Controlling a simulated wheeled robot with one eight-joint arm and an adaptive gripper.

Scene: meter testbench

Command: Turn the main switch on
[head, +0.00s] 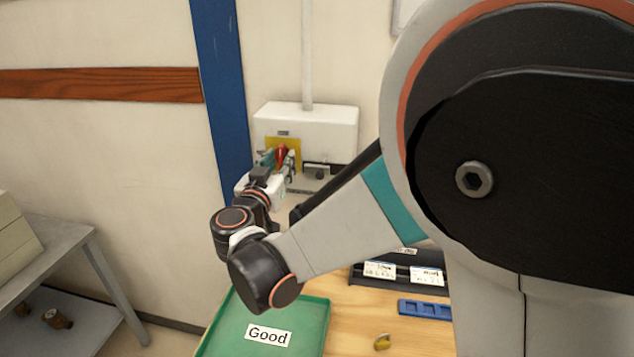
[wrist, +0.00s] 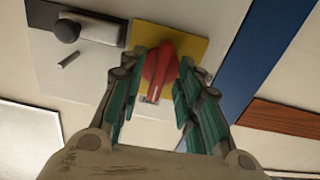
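The main switch is a red handle on a yellow plate, set in a white wall box (head: 330,122). In the wrist view the red handle (wrist: 160,68) lies between my gripper's fingers, and the yellow plate (wrist: 194,46) shows around it. My gripper (wrist: 158,100) is open, with one teal-lined finger on each side of the handle. I cannot tell whether either finger touches it. In the head view my gripper (head: 278,160) is at the front of the box, and the red handle (head: 282,153) is partly hidden by the fingers.
A black knob (wrist: 67,31) on a dark panel sits beside the yellow plate. Below are a wooden bench (head: 350,325), a green tray (head: 225,335) labelled "Good", a blue holder (head: 425,309) and a small yellow object (head: 382,342). A grey table (head: 60,255) stands at the left.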

